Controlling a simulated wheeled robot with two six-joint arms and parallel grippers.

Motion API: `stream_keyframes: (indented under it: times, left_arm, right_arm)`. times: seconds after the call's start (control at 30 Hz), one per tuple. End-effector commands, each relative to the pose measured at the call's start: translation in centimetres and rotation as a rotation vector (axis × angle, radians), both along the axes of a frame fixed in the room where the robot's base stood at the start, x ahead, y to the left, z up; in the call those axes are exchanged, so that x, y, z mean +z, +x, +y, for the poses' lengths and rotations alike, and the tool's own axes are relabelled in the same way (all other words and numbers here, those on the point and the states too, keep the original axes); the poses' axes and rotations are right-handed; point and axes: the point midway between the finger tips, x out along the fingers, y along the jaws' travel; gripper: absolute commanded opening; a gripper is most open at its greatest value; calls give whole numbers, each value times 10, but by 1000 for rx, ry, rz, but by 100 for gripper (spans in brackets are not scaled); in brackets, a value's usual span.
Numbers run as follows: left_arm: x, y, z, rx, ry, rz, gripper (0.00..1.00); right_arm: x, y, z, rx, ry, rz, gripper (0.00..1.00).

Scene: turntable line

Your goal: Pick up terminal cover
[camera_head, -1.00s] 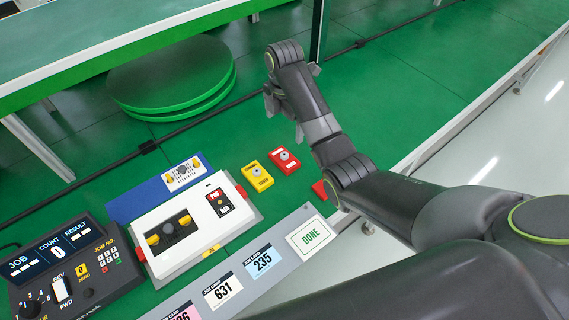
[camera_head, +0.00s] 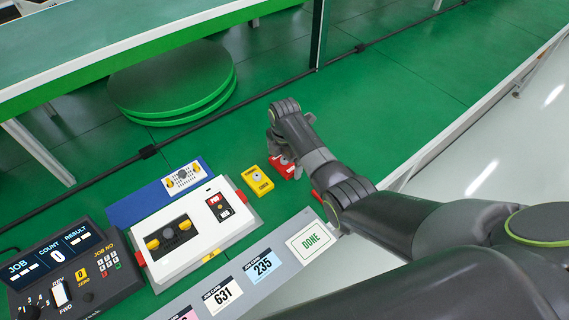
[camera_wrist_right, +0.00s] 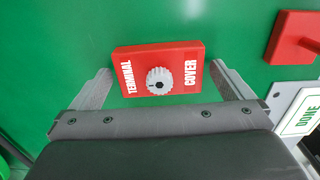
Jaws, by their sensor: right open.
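The terminal cover (camera_wrist_right: 158,73) is a red block with a white ridged knob and the words TERMINAL COVER. In the right wrist view it lies on the green surface, ahead of and between the two fingers of my right gripper (camera_wrist_right: 165,90). The fingers are open, with a gap on each side of the cover. In the head view the red cover (camera_head: 281,167) is partly hidden by my right gripper (camera_head: 284,158), which is above it. My left gripper is not in view.
A yellow block (camera_head: 257,180) lies just left of the cover. Another red part (camera_wrist_right: 293,38) is at the right, near the DONE card (camera_head: 310,240). A white device (camera_head: 195,225), a control box (camera_head: 75,270) and job cards (camera_head: 222,294) stand nearby. A green turntable (camera_head: 175,85) is behind.

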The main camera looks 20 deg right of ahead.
Motion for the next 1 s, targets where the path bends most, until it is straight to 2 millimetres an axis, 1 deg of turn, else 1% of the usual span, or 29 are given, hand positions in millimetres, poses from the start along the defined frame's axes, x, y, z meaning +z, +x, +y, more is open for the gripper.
stream_keyframes:
  times: [0.1, 0.27, 0.3, 0.6, 0.87, 0.97, 1.0]
  left_arm:
    - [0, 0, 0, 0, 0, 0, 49]
    - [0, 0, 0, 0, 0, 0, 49]
    - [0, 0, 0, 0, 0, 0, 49]
    - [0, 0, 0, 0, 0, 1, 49]
    - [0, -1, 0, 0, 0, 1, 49]
    - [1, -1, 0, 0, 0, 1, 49]
    - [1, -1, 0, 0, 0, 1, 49]
  right_arm:
    - [-4, 0, 0, 0, 0, 0, 100]
    - [-4, 0, 0, 0, 0, -1, 100]
    - [-4, 0, 0, 0, 0, -1, 99]
    - [-4, 0, 0, 0, 0, -1, 60]
    - [-1, 0, 0, 0, 1, -2, 60]
    - [7, 1, 0, 0, 1, -4, 60]
    - [12, 1, 0, 0, 1, -4, 60]
